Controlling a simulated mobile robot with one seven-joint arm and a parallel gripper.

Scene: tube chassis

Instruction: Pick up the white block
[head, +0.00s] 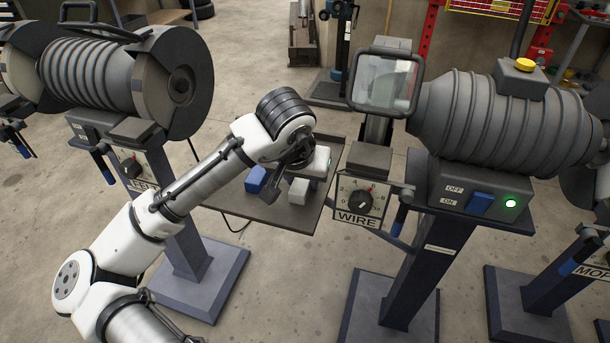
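A small white block (299,190) lies on a dark grey tray-like table (295,219) between the two grinder stands. A blue block (256,179) lies on the same table, to the left of the white block. My gripper (283,187) is at the end of my arm, over the table and close to the white block. My wrist and hand hide part of the table behind them. The fingers are small and partly hidden, so whether they are open or shut, and whether they touch the block, cannot be told.
A grinder with a ribbed drum (95,75) stands at the left. Another grinder (490,115), with a WIRE dial panel (360,203) and a clear shield (385,83), stands close to the table's right side. Concrete floor (285,290) is open in front.

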